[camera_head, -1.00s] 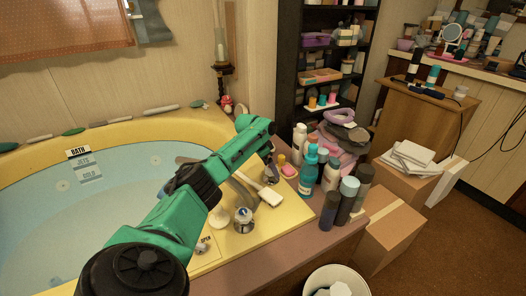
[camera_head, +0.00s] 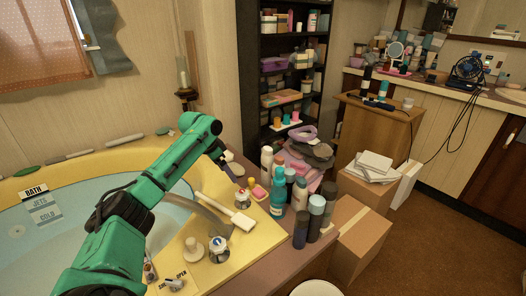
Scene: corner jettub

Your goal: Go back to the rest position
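My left arm, green with black joints, reaches in from the bottom left over the yellow tub rim (camera_head: 75,165). Its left gripper (camera_head: 227,163) hangs at the far end of the arm, above the rim near the small bottles. It is small and partly hidden by the arm's last link, so its fingers cannot be made out clearly. I see nothing clearly held in it. My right gripper is not in view.
Several bottles (camera_head: 277,198) crowd the tub's right corner beside a white brush (camera_head: 240,220) and tap knobs (camera_head: 218,248). Cardboard boxes (camera_head: 357,240), a wooden cabinet (camera_head: 375,128) and dark shelves (camera_head: 282,50) stand beyond. Brown floor (camera_head: 430,245) is free at the right.

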